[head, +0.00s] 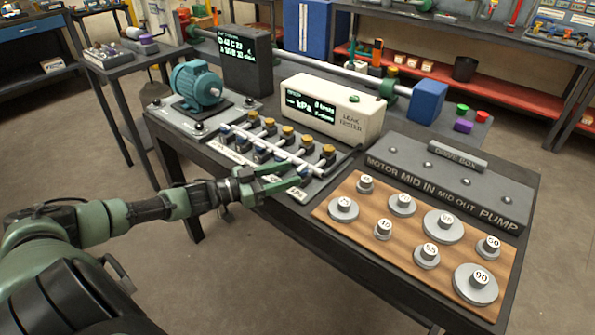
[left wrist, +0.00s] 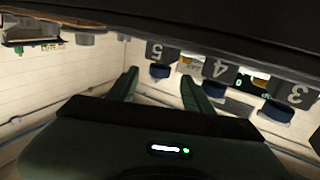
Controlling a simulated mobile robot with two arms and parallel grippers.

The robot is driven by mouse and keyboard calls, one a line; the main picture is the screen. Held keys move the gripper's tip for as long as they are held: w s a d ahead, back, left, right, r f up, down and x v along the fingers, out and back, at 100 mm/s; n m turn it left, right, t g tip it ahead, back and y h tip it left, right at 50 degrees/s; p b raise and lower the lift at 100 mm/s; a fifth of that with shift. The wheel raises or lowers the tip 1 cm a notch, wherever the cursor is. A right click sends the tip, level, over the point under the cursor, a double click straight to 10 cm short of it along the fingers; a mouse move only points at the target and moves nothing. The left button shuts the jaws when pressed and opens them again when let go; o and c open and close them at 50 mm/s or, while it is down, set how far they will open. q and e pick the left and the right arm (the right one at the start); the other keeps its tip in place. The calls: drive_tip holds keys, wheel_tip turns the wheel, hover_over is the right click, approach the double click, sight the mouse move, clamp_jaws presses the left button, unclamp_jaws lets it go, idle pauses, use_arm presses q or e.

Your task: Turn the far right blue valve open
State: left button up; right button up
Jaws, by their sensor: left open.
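A manifold with white pipes (head: 272,150) lies on the dark table. Brass-coloured knobs line its far side and small blue valves its near side. My left gripper (head: 303,179) is at the manifold's right end, open, with its green fingers partly hiding the valve there. In the left wrist view, which looks upside down, blue valves sit by tags 5, 4 and 3. The blue valve at tag 5 (left wrist: 160,71) appears between the two open fingertips (left wrist: 160,80). The blue valve at tag 4 (left wrist: 213,88) is beside the right finger. Contact cannot be told. My right gripper is not in view.
A white leak tester (head: 335,108) stands behind the manifold. A blue motor (head: 197,85) is at the left. A wooden board (head: 345,218) with grey weights and a grey labelled rack (head: 450,180) lie to the right.

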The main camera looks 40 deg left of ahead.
use_arm(q)
drive_tip(key=shift+v, duration=1.5)
